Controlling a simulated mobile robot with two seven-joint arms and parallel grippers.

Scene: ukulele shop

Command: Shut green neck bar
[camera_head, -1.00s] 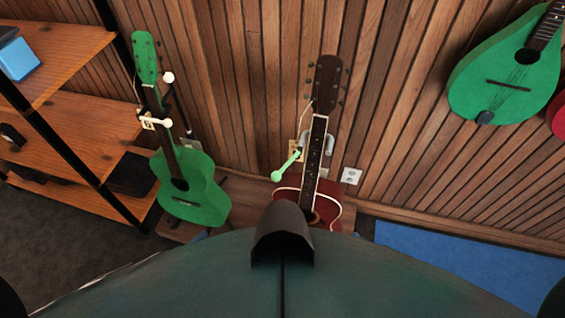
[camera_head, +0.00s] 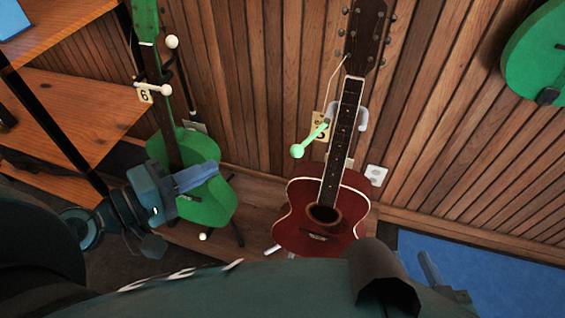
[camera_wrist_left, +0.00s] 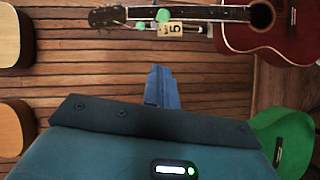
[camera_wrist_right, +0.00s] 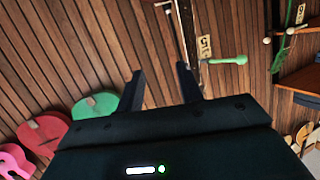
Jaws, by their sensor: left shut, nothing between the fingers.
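The green neck bar (camera_head: 310,140) is a short rod with a round knob, beside the neck of the red guitar (camera_head: 322,215). It slants down and left from the neck, with its knob end free and swung away from the strings. It also shows in the left wrist view (camera_wrist_left: 162,17) and the right wrist view (camera_wrist_right: 230,60). My left gripper (camera_head: 205,176) is shut and empty, left of and below the bar, in front of the green guitar (camera_head: 215,207). My right gripper (camera_wrist_right: 156,72) is open and empty; in the head view only part of it shows at lower right.
A "5" tag (camera_head: 320,126) hangs by the bar. The green guitar has a white neck bar (camera_head: 154,88) and a "6" tag (camera_head: 145,97). A shelf (camera_head: 75,110) stands at left, a socket (camera_head: 375,175) is on the wall, and a blue mat (camera_head: 470,270) lies at right.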

